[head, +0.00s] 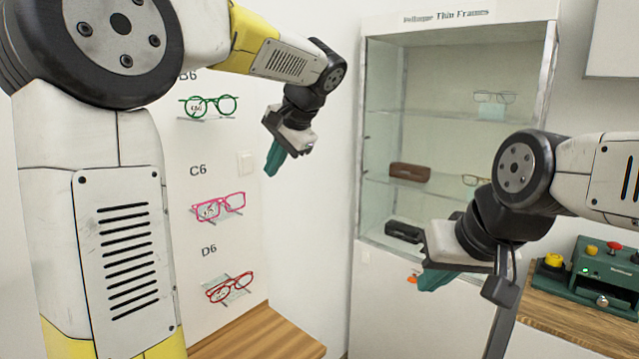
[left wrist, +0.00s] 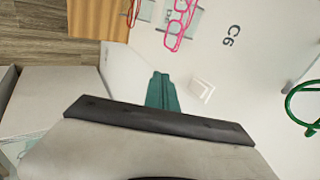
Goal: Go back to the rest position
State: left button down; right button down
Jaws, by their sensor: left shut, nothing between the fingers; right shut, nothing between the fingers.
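My left gripper (head: 275,158) hangs in the air before the white wall in the head view, between the glasses display and the glass cabinet. Its teal fingers are shut and empty, and they also show in the left wrist view (left wrist: 162,92). My right gripper (head: 432,281) is in front of the lower part of the cabinet in the head view. Its teal fingers are together with nothing seen between them, partly covered by the wrist. Neither gripper is seen touching anything.
Green glasses (head: 210,106), pink glasses (head: 218,206) and red glasses (head: 230,288) hang on the left panel above a wooden ledge (head: 262,335). The glass cabinet (head: 363,130) holds glasses and cases. A green device with buttons (head: 607,280) sits on a wooden counter at right.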

pick_arm(q)
jog(key=s+f+n+h, duration=0.3)
jog(key=s+f, duration=0.2)
jog(key=s, duration=0.7)
jog(key=s+f+n+t+h, duration=0.1)
jog(key=s+f+n+h, duration=0.2)
jog(key=s, duration=0.9)
notch_tip(320, 180, down, 3)
jog(key=shift+f+h, duration=0.1)
jog(key=shift+h, duration=0.7)
jog(key=shift+d, duration=0.1)
